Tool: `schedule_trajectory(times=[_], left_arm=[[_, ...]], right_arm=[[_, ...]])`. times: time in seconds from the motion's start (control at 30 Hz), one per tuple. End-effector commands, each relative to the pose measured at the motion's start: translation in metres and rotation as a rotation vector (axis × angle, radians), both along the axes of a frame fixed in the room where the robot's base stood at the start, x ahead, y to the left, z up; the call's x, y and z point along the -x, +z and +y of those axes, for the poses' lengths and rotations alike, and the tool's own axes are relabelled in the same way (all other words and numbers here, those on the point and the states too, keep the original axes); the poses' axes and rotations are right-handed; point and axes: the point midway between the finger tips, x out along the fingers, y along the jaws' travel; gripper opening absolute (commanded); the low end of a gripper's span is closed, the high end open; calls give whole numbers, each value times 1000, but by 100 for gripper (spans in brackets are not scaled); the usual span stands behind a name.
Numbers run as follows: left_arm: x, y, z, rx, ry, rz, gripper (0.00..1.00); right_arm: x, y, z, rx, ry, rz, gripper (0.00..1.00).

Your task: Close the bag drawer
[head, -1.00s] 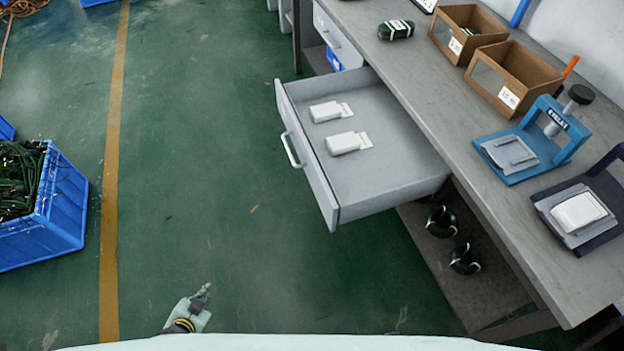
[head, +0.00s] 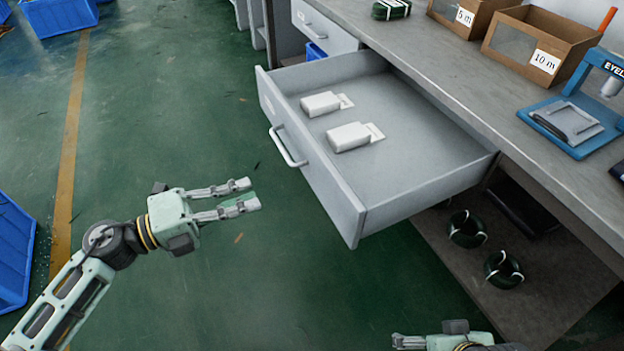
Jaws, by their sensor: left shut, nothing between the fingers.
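The bag drawer (head: 325,191) is a grey drawer pulled well out from under the workbench, with a pale bar handle (head: 287,147) on its front. Two white bags (head: 348,137) lie flat inside it.
The workbench (head: 450,88) holds open cardboard boxes (head: 548,66), a coiled cable (head: 391,10) and a blue press (head: 570,125). Cable coils (head: 467,230) lie on the lower shelf (head: 540,290). Blue crates (head: 10,250) stand at left. The green floor (head: 170,110) before the drawer is clear.

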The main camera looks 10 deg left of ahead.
Motion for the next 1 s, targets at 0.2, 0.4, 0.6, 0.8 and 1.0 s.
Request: schedule_trajectory(times=[0.2,0.4,0.6,0.8,1.0], left_arm=[[-17,3,-24,1,-2,-7,0],[-41,4,-60,4,-1,-6,0],[-63,3,-92,4,2,-3,0],[-75,2,-110,3,2,-1,0],[-78,1,-114,1,2,0,0]], right_arm=[[0,0,0,0,0,0,100],[0,0,0,0,0,0,100],[0,-1,0,0,0,0,100],[0,-2,0,0,0,0,100],[0,-2,0,0,0,0,100]])
